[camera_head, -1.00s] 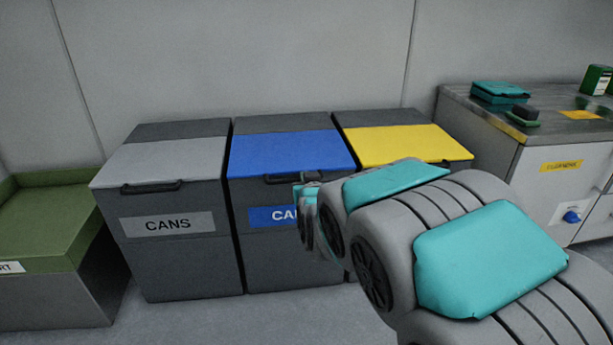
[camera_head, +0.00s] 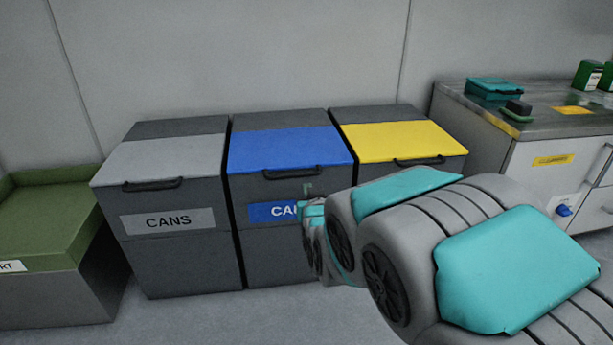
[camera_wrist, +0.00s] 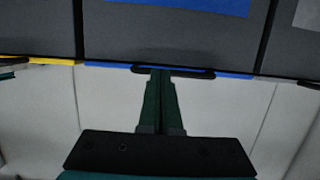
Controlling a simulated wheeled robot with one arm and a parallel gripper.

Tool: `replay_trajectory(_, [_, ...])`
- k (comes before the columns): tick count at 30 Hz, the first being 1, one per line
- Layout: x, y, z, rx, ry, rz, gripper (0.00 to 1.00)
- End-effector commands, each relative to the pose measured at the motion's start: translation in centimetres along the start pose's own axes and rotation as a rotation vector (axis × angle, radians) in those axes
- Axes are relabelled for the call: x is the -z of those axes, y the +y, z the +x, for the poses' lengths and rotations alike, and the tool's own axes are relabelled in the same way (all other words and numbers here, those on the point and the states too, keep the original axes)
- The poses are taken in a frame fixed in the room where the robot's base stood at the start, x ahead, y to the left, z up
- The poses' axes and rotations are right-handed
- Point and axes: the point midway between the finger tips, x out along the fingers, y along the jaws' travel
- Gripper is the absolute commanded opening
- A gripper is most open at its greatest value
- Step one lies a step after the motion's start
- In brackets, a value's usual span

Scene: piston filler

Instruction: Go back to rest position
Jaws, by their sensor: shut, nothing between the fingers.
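My gripper (camera_wrist: 162,74) shows in the wrist view with its two dark green fingers together and nothing between them. In that view, which is upside down, the fingertips overlap the dark handle (camera_wrist: 190,72) of the blue-lidded bin; whether they touch it cannot be told. In the head view, my arm reaches in from the lower right, and a small green part of the gripper (camera_head: 307,188) shows in front of the blue-lidded bin (camera_head: 268,248). The rest of the gripper is hidden behind my arm. The blue lid (camera_head: 290,150) is down.
A grey-lidded bin (camera_head: 180,258) labelled CANS stands left of the blue one, and a yellow-lidded bin (camera_head: 400,140) stands right. Both lids are down. A green-topped box (camera_head: 50,225) is at the far left. A counter (camera_head: 470,105) with small items stands at the right.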

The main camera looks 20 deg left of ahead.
Motion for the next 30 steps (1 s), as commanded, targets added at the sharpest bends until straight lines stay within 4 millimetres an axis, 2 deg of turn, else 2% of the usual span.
replay_trajectory(4, [-2.1,0.0,-1.1,0.001,-0.001,-0.001,0.0])
replay_trajectory(12, [-3.0,0.2,-1.6,-0.002,0.0,0.002,0.0])
replay_trajectory(14, [-3.0,0.8,-1.8,-0.01,-0.016,0.007,0.0])
replay_trajectory(17, [-3.6,3.1,-2.9,-0.038,-0.083,0.023,0.0])
replay_trajectory(20, [-5.0,6.6,-4.9,-0.08,-0.202,0.052,0.0])
replay_trajectory(23, [-6.8,10.0,-8.1,-0.123,-0.338,0.087,0.0])
replay_trajectory(26, [-8.6,12.9,-11.9,-0.164,-0.475,0.127,0.0])
replay_trajectory(30, [-11.2,16.0,-18.4,-0.215,-0.667,0.189,0.0])
